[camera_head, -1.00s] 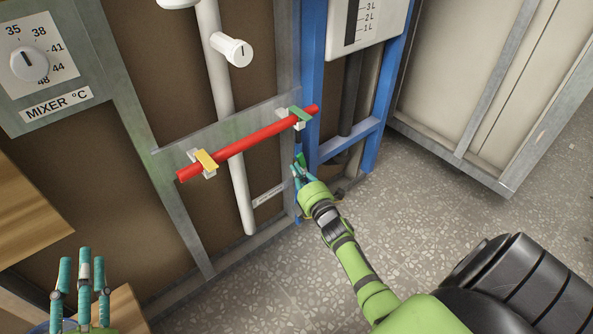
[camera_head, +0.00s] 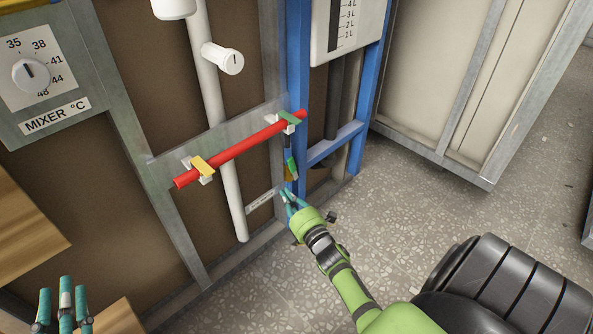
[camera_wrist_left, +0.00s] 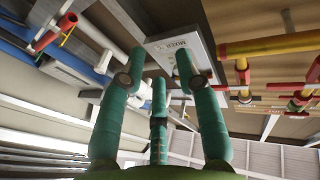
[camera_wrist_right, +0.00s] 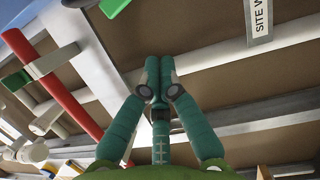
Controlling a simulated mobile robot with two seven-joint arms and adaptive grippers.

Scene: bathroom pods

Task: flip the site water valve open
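The label starting "SITE W" (camera_wrist_right: 261,20), cut off in the right wrist view, sits on the lower rail and shows small in the head view (camera_head: 262,201). Just right of it is a valve with a green lever (camera_head: 292,167) and a yellowish body (camera_head: 290,174) by the blue post. The lever stands steeply, slightly tilted; its exact setting is hard to tell. My right gripper (camera_head: 289,194) is just below the lever, apparently apart from it. Its fingertips (camera_wrist_right: 158,70) are together with nothing visible between them. My left gripper (camera_head: 65,290) is open and empty at lower left.
A red pipe (camera_head: 240,148) with a yellow lever (camera_head: 203,166) and a green lever (camera_head: 289,118) runs above. A white pipe (camera_head: 229,180) and blue frame (camera_head: 334,143) stand nearby. The speckled floor (camera_head: 430,215) is clear on the right.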

